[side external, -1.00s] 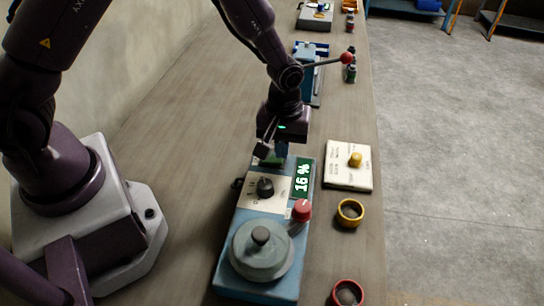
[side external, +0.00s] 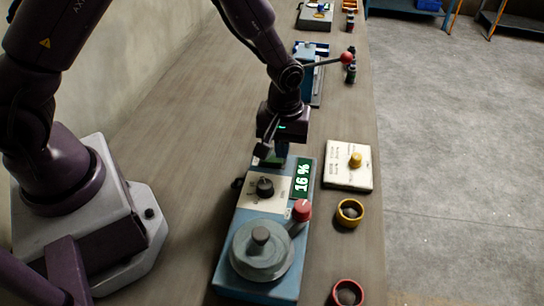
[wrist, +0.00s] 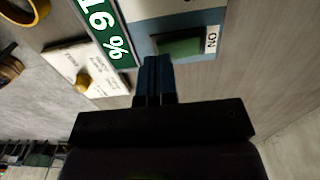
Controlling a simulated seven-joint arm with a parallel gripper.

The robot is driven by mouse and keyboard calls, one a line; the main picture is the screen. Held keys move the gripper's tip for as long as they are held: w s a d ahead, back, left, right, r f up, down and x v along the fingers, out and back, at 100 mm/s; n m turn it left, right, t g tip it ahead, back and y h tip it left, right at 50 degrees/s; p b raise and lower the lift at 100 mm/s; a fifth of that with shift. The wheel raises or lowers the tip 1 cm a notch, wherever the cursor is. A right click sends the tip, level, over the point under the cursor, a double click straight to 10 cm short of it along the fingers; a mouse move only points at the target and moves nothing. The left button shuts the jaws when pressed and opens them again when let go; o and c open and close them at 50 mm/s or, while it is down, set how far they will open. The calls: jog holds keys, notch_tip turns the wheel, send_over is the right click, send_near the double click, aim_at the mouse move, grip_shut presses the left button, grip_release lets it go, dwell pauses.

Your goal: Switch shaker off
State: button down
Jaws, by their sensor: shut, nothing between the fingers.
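The shaker (side external: 228,262) is a blue machine with a round grey lid on top, a black dial (side external: 265,187), a red-topped knob (side external: 302,210) and a green display (side external: 302,178) reading "16 %". The display also shows in the wrist view (wrist: 106,32). A dark green rectangular switch (wrist: 180,46) sits at the shaker's end, with a white "ON" label (wrist: 212,40) beside it. My gripper (wrist: 155,62) is shut and empty, its dark blue fingertips just short of the switch in the picture. I cannot tell whether they touch. In the side view, my gripper (side external: 280,150) is over the shaker's far end and partly hides it.
A white card with a yellow knob (side external: 355,160) lies right of the shaker. A yellow ring-shaped cup (side external: 349,213) and a red one (side external: 347,293) stand near the bench's right edge. A blue device with a red-balled lever (side external: 345,57) stands farther back.

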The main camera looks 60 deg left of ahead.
jog(key=shift+f, duration=0.8)
jog(key=shift+r, duration=3.05)
